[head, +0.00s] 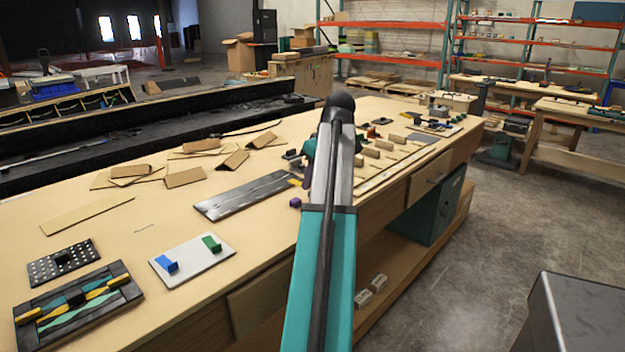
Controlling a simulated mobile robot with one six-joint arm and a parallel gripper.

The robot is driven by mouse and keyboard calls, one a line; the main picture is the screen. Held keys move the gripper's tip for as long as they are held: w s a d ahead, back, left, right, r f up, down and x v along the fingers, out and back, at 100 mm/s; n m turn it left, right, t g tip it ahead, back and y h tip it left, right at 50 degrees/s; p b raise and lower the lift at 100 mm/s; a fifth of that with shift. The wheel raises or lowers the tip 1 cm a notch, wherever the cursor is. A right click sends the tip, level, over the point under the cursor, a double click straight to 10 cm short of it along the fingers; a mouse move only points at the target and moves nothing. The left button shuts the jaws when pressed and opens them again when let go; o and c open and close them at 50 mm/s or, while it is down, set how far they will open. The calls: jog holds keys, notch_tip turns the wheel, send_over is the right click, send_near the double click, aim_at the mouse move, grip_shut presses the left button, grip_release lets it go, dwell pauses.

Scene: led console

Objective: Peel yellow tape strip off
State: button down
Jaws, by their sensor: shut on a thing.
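A dark grey plate (248,194) with long lines along it lies flat on the wooden bench. A small yellow piece (296,182), which looks like the end of the yellow tape strip, shows at the plate's right end, beside my arm. My gripper (306,178) is at that end, mostly hidden behind my own teal and grey arm. It is shut on what seems to be the yellow strip. How much of the strip is stuck down or lifted is hidden.
A purple cube (295,202) sits close to the plate's right end. Several cardboard pieces (185,178) lie behind it. A white board (192,260) with blue and green blocks and a dark framed panel (80,306) lie at left front. Wooden blocks (378,153) stand right of my arm.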

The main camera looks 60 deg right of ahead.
jog(key=shift+r+p, duration=1.35)
jog(key=shift+r, duration=0.45)
